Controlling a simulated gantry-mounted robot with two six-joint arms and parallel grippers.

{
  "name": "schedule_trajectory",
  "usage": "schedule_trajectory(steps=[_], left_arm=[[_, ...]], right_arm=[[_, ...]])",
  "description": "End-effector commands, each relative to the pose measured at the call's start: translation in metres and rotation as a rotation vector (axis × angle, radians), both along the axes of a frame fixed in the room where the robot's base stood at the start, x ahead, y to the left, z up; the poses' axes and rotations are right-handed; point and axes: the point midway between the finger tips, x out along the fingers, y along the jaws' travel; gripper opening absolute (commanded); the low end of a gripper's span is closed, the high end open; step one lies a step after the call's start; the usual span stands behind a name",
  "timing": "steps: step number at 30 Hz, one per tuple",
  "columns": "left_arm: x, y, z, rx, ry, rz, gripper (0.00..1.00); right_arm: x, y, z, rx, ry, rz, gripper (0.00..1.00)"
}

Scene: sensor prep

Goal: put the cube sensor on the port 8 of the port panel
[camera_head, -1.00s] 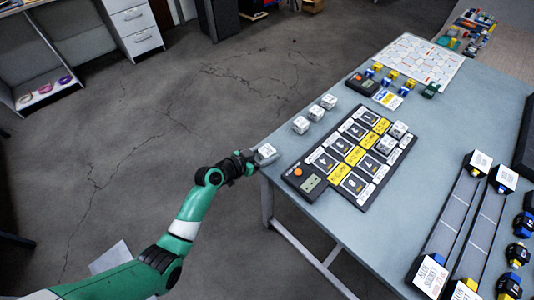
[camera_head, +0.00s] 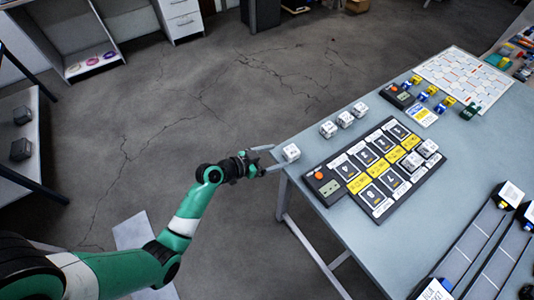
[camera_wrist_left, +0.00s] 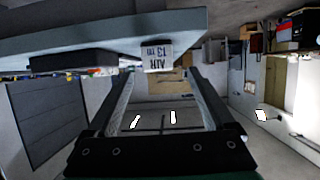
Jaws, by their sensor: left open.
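A white cube sensor (camera_head: 291,152) sits at the near left corner of the table, and its dark-lettered face shows in the left wrist view (camera_wrist_left: 157,56). My left gripper (camera_head: 275,158) is open and empty just left of this cube, its spread fingers (camera_wrist_left: 160,75) pointing at it. The cube appears just beyond the fingertips, roughly centred between them. The black port panel (camera_head: 336,202) lies to the right, with yellow labels and several open ports. Two white cubes (camera_head: 427,148) (camera_head: 412,161) sit at its right side. My right gripper is not in view.
Three more white cubes (camera_head: 328,129) (camera_head: 345,119) (camera_head: 360,109) stand in a row behind the panel. A small dark device (camera_head: 397,96) and blue and yellow blocks lie farther back. Long rails (camera_head: 470,247) occupy the right. Bare tabletop lies in front of the panel.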

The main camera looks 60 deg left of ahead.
Motion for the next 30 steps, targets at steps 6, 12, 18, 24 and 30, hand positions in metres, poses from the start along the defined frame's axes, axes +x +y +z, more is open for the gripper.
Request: schedule_trajectory(steps=[6, 12, 18, 24, 30], left_arm=[[-0.033, 0.002, 0.015, -0.001, 0.000, 0.001, 0.87], [-0.038, 0.002, 0.015, 0.001, 0.000, 0.000, 0.87], [-0.037, 0.002, 0.015, 0.001, 0.000, 0.000, 0.87], [-0.008, -0.001, 0.066, 0.060, -0.079, -0.013, 0.87], [0.054, -0.047, 0.260, 0.178, -0.412, -0.024, 0.87]], right_arm=[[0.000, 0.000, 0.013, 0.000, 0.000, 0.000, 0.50], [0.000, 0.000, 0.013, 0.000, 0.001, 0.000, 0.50], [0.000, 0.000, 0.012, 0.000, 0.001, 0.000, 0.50], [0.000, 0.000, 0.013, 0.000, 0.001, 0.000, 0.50], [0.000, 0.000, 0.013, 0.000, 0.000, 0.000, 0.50]])
